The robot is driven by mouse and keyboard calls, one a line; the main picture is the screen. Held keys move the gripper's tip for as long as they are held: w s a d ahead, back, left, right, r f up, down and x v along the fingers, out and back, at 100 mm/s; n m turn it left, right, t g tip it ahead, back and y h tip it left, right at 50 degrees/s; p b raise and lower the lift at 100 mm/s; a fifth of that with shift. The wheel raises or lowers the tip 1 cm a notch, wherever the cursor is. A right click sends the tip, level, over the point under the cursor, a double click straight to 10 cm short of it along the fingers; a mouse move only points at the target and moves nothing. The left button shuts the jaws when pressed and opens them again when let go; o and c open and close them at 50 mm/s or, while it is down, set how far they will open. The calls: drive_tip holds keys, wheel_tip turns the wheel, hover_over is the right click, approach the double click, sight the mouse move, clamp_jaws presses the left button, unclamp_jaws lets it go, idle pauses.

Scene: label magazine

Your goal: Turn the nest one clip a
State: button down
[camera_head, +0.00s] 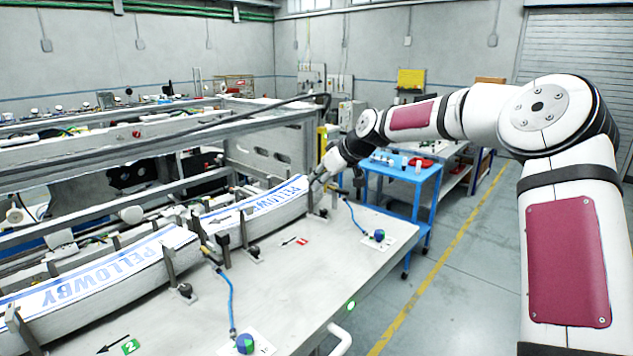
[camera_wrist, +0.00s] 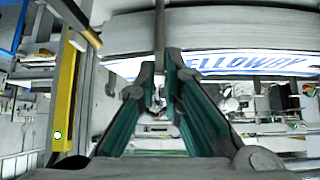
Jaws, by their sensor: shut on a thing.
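My gripper (camera_head: 317,179) is at the right end of the far label stack (camera_head: 252,207), which is white with blue lettering. In the wrist view my two green-lined fingers (camera_wrist: 157,82) are shut on a thin grey clip post (camera_wrist: 159,32), which stands against the stack's edge. In the head view this upright clip post (camera_head: 310,198) has a dark knob (camera_head: 322,212) at its foot. The contact itself is partly hidden there by the fingers. I cannot read any clip letter or tell which way the clip is turned.
The near label stack (camera_head: 90,275) lies between more upright clip posts (camera_head: 170,265). Blue hoses (camera_head: 231,300) run to small plates on the grey table (camera_head: 330,255). A brass-tipped rod (camera_wrist: 88,36) is left of my fingers. A blue cart (camera_head: 405,172) stands behind.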

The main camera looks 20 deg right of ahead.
drive_tip(key=shift+w+d+n+g+y+b, duration=0.1)
drive_tip(key=shift+d+n+g+y+b, duration=0.15)
drive_tip(key=shift+n, duration=0.2)
drive_tip(key=shift+w+n+g+y+b, duration=0.1)
drive_tip(key=shift+n+g+y, duration=0.15)
drive_tip(key=shift+n+y, duration=0.15)
drive_tip(key=c, duration=1.7)
unclamp_jaws()
drive_tip(key=shift+f, duration=0.1)
drive_tip(key=v, duration=1.2)
